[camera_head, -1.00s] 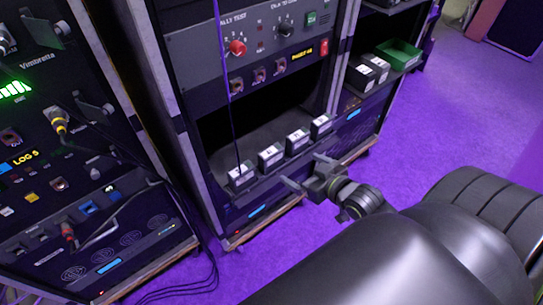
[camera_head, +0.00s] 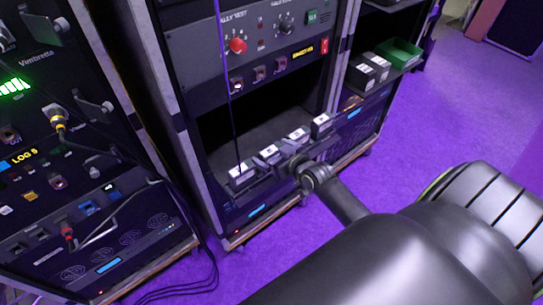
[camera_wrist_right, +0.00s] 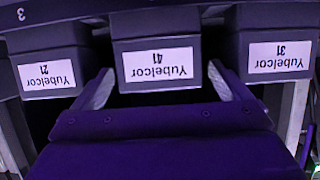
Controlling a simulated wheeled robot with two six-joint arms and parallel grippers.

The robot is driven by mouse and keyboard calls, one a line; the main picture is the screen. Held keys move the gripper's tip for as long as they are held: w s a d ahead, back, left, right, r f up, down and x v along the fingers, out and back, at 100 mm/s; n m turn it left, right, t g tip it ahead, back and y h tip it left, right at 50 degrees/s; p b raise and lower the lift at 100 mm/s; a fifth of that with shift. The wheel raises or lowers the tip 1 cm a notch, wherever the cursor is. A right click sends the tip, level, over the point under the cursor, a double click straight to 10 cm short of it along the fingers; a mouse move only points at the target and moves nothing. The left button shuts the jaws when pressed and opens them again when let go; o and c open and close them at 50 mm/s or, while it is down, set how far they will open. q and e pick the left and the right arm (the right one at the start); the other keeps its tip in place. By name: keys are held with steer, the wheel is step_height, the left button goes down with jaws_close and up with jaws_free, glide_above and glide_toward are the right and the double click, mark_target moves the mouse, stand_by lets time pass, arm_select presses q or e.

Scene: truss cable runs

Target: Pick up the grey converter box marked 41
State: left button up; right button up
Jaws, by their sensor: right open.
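The grey converter box marked 41 (camera_wrist_right: 158,62) is in the middle of the right wrist view, its white label upside down. My right gripper (camera_wrist_right: 160,90) is open, one finger on each side of the lower part of this box. I cannot tell whether the fingers touch it. In the head view, my right gripper (camera_head: 276,160) is at the second box from the left (camera_head: 268,151) in a row on the rack shelf, partly covering it. My left gripper is not in view.
Box 21 (camera_wrist_right: 48,70) and box 31 (camera_wrist_right: 278,55) flank box 41 closely. A thin dark cable (camera_head: 226,90) hangs down to the leftmost box (camera_head: 240,173). A green tray (camera_head: 400,54) and more boxes stand on the right rack. The purple floor (camera_head: 440,120) is clear at right.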

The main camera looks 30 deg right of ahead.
steer(key=shift+x, duration=1.45)
steer(key=shift+s, duration=0.1)
steer(key=c, duration=1.2)
steer(key=shift+c, duration=0.2)
